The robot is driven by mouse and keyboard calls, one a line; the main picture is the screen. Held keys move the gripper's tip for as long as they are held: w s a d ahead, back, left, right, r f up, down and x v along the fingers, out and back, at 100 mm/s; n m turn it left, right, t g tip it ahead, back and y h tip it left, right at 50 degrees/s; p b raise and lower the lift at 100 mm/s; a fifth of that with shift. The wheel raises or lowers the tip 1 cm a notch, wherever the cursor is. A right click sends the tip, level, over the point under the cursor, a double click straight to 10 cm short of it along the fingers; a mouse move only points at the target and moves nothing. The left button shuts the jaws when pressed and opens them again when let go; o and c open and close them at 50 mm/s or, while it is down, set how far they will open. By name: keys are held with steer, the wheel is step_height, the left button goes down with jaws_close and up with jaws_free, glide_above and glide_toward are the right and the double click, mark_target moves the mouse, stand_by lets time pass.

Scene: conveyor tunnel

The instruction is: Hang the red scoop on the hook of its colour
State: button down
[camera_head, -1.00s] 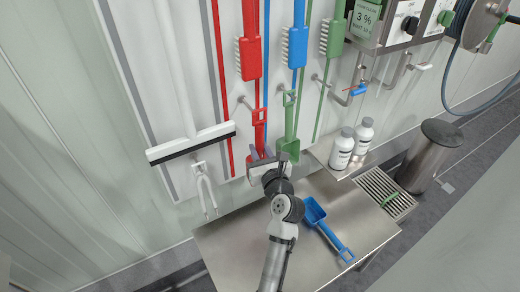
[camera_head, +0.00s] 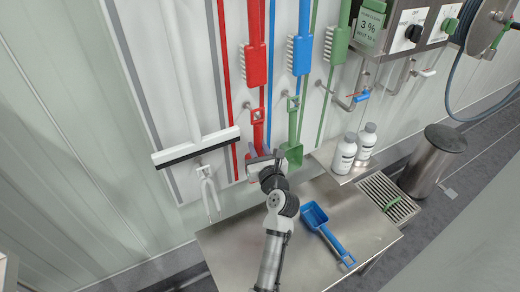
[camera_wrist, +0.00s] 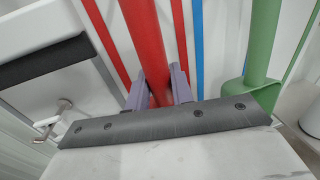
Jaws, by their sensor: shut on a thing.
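The red scoop (camera_head: 258,131) is upright in front of the wall panel in the head view, its ring-shaped handle end up. In the wrist view its red shaft (camera_wrist: 145,40) runs between my gripper's fingers (camera_wrist: 160,90), which are shut on it. My gripper also shows in the head view (camera_head: 259,152), low against the wall and covering the scoop's lower part. A metal hook (camera_head: 247,105) sticks out just up and left of the scoop's ring. I cannot tell whether the ring is around the hook or only beside it.
A green scoop (camera_head: 293,152) hangs close on the right. A red brush (camera_head: 256,66) and blue brush (camera_head: 300,56) hang above. A squeegee (camera_head: 197,149) is at left. A blue scoop (camera_head: 325,230) lies on the steel table (camera_head: 230,255). Bottles (camera_head: 344,155) stand at right.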

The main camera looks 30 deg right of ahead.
steer(key=shift+w+p, duration=0.35)
steer(key=shift+w, duration=0.7)
steer(key=shift+f+b, duration=0.45)
steer(key=shift+f, duration=0.35)
steer(key=c, duration=1.1)
jaws_free()
steer(key=shift+c, duration=0.2)
steer(key=shift+s, duration=0.1)
steer(key=b+v, duration=0.2)
steer(key=v, duration=1.1)
steer(key=shift+s, duration=0.3)
